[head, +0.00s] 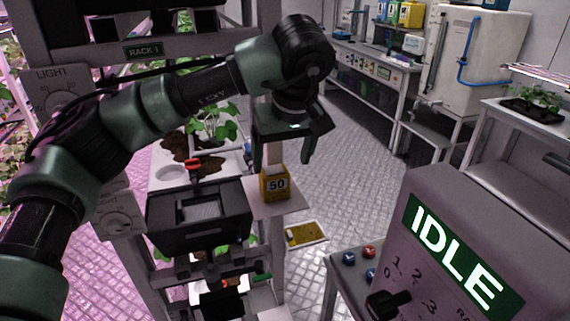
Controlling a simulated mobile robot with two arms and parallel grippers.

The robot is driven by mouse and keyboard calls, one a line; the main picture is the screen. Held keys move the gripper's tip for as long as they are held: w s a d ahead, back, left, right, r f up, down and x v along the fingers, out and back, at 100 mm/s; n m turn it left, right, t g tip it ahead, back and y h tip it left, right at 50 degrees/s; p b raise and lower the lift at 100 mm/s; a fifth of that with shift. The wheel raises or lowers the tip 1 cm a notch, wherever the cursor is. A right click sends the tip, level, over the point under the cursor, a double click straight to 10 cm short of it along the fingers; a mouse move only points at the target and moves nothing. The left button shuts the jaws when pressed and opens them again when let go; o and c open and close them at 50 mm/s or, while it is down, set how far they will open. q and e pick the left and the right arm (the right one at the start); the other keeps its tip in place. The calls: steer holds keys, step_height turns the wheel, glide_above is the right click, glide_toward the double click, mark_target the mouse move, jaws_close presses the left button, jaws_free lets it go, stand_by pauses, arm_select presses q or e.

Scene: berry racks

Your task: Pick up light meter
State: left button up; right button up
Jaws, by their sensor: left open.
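A small yellow box marked "50" (275,185), with a pale upright part on top, stands on a white shelf plate at the rack's right edge. It may be the light meter; I cannot tell for sure. My left gripper (281,163) points down just above the box, its fingers open and spread to either side of the pale part. I cannot tell whether they touch it. My right gripper is not in view.
A black device with a grey screen (198,208) sits left of the box. A potted plant (213,124) stands behind. A grey console reading IDLE (455,250) is at the front right. A yellow panel (306,235) lies lower down. Open floor (360,150) extends behind.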

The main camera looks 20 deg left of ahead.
mark_target(274, 173)
arm_select(q)
steer(key=shift+w+a+f, duration=0.1)
steer(key=shift+w+a, duration=0.05)
steer(key=shift+w, duration=0.05)
steer(key=shift+s+a+f+p, duration=0.1)
steer(key=shift+s+f+p, duration=0.1)
steer(key=shift+f+p, duration=0.1)
steer(key=shift+s+a+f+p, duration=0.2)
steer(key=shift+a+f+p, duration=0.05)
steer(key=shift+f+p, duration=0.25)
steer(key=shift+s+a+f+p, duration=0.2)
steer(key=shift+f+p, duration=0.2)
steer(key=shift+f, duration=0.2)
steer(key=x, duration=0.3)
steer(key=shift+w+d+p, duration=0.1)
steer(key=shift+w+p, duration=0.15)
steer(key=shift+p, duration=0.15)
steer(key=shift+w+f, duration=0.15)
steer(key=shift+f, duration=0.15)
steer(key=c, duration=1.6)
steer(key=shift+r, duration=0.1)
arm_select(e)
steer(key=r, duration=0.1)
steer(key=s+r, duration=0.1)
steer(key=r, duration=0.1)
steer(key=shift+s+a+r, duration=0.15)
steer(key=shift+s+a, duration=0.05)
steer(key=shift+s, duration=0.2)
